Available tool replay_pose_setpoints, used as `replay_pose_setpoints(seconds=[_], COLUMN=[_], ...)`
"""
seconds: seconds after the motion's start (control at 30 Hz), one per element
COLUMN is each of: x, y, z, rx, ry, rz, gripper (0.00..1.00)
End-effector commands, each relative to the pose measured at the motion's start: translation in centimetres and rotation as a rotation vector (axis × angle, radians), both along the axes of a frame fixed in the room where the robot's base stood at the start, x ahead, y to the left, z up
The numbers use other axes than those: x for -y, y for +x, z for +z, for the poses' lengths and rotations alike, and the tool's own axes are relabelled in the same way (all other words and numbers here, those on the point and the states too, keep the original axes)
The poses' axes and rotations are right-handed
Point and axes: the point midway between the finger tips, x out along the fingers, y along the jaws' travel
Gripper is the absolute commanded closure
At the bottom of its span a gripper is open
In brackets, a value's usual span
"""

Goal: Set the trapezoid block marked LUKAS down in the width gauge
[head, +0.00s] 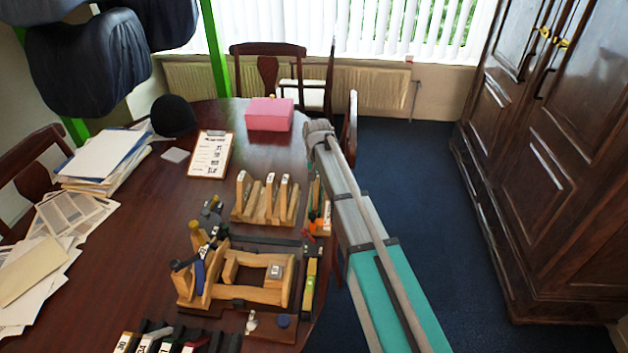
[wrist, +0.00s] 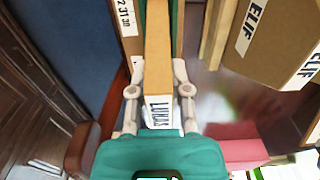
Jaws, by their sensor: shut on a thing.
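The trapezoid block marked LUKAS (wrist: 158,55) is a long, narrow wooden piece with a white name label, seen in the wrist view. My gripper (wrist: 160,88) is shut on it, one finger on each side near the labelled end. A wooden piece with a number label (wrist: 126,18), which looks like part of the width gauge, is just left of the block. I cannot tell whether the block touches it. In the head view, my arm reaches toward the table's right edge. My gripper and the block cannot be made out there.
Wooden pieces marked ELIF (wrist: 280,45) stand close on the right in the wrist view. In the head view, a wooden rack (head: 262,214) with upright pieces, a wooden frame (head: 232,292) and small tools crowd the table's right side. A pink box (head: 269,114) is farther back.

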Motion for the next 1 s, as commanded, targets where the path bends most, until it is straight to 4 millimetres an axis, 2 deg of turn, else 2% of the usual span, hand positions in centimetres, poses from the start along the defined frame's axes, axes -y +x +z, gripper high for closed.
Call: replay_pose_setpoints(seconds=[1.0], x=[-0.01], y=[0.00], z=[-0.79], rx=[0.000], ry=[0.000], rz=[0.000], gripper=[1.00])
